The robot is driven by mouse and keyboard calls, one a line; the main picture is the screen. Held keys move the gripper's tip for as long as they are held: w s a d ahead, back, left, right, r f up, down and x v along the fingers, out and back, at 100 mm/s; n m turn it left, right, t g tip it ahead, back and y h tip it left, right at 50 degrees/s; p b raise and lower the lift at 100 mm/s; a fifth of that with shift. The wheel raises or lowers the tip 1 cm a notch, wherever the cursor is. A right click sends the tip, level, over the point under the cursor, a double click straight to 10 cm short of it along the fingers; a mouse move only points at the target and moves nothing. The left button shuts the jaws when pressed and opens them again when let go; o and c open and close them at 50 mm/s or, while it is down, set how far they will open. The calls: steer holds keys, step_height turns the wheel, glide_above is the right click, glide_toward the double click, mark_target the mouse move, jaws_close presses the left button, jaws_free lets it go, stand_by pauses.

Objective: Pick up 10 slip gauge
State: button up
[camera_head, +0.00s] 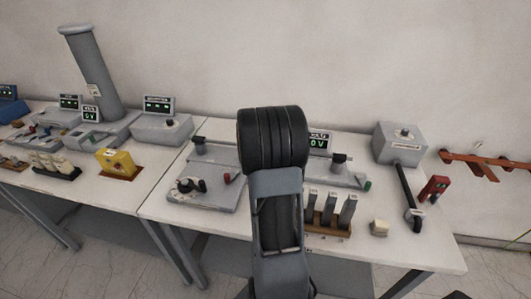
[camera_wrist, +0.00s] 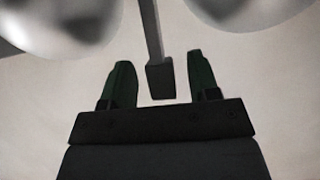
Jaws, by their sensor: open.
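Upright grey blocks (camera_head: 328,209), which look like the slip gauges, stand in a brown rack (camera_head: 330,230) on the right table, just right of my arm in the head view. I cannot read their markings, so I cannot tell which is the 10. My arm may hide part of the rack. My gripper (camera_wrist: 160,62) shows in the wrist view with two dark green fingers spread apart. A grey bar (camera_wrist: 159,78) with a blocky end appears between the fingers; I see no contact with them. My gripper is hidden behind my arm in the head view.
A small cream block (camera_head: 379,228) sits right of the rack. Beyond it are a grey box (camera_head: 400,143), a black-handled tool (camera_head: 408,195) and a red device (camera_head: 433,188). A dial instrument (camera_head: 203,192) stands left of my arm. The right table's front edge (camera_head: 400,262) is mostly clear.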

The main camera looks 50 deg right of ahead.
steer(key=shift+w+d+f, duration=0.15)
steer(key=shift+d, duration=0.1)
jaws_close()
stand_by(0.4)
